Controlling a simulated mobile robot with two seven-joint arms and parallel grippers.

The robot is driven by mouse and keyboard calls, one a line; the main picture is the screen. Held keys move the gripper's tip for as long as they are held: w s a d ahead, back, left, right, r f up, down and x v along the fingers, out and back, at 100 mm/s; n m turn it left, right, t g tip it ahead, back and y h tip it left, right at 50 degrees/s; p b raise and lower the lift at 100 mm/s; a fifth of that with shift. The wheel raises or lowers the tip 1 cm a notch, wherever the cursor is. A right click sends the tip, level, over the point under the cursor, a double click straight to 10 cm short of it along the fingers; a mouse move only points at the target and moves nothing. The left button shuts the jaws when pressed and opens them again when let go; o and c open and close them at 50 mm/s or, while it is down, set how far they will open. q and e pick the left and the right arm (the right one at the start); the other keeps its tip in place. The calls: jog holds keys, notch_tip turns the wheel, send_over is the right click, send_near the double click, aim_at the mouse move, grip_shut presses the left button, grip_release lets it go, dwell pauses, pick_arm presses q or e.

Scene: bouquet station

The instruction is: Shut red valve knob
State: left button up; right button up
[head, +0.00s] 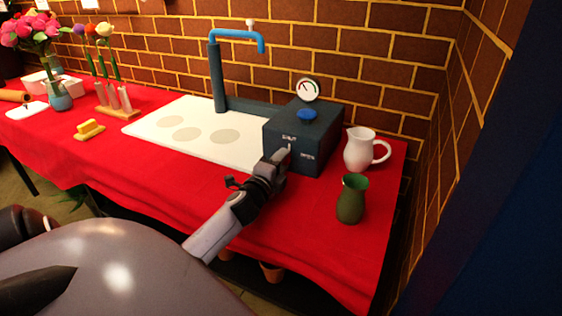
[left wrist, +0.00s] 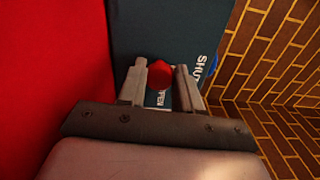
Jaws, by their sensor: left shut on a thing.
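The red valve knob (left wrist: 160,74) is on the front of the dark teal valve box (head: 325,134). In the left wrist view it shows between the two fingers of my left gripper (left wrist: 161,86), which is shut on it. In the head view my left gripper (head: 282,157) reaches the box front and hides the knob. The SHUT label (head: 289,137) is above the fingertips and the OPEN label (head: 307,156) is to their right. Which label the knob is turned to cannot be told. My right gripper is not in view.
A blue knob (head: 307,114) and a gauge (head: 308,89) are on top of the box. A white pitcher (head: 361,148) and green vase (head: 351,199) stand close on its right. A white board (head: 190,128) and blue tap (head: 236,34) are left. A brick wall bounds the right.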

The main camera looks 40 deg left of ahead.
pick_arm(q)
jog(key=shift+n, duration=0.5)
jog(key=o, duration=1)
jog(key=shift+v, duration=3.6)
